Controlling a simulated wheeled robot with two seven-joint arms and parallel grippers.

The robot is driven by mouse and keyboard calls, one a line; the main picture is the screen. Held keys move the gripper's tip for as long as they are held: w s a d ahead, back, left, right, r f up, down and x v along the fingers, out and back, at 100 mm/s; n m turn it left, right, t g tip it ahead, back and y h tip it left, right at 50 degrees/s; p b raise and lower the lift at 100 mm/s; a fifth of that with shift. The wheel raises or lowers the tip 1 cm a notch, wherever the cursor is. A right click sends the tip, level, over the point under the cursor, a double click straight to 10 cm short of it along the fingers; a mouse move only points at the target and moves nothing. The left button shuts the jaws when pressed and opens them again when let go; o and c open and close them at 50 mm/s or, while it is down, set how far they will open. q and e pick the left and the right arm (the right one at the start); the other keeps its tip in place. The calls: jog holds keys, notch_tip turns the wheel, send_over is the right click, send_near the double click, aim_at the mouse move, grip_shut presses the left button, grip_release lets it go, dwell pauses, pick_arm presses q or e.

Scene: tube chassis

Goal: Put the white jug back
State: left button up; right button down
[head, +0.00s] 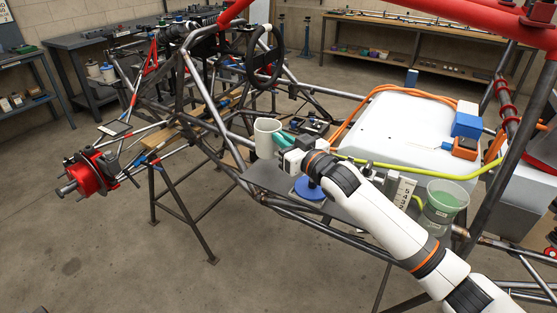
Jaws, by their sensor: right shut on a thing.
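The white jug (266,139) is upright at the left end of a dark grey shelf (262,175) on the tube chassis. My right gripper (282,151) reaches in from the lower right and is shut on the jug at its right side. The gripper and wrist hide part of that side, and the fingertips are hard to make out. I cannot tell whether the jug's base touches the shelf. My left gripper is not in view.
A teal item (284,137) is close beside the jug. A blue round item (309,189) and a clear jug with green contents (442,204) are on the right. Chassis tubes and a steering wheel (266,58) rise behind. A white panel (400,130) carries orange and yellow hoses.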

jog(key=shift+f, duration=2.75)
jog(key=shift+f, duration=0.15)
jog(key=c, duration=1.5)
grip_release()
jog(key=v, duration=1.2)
jog(key=shift+b, duration=0.4)
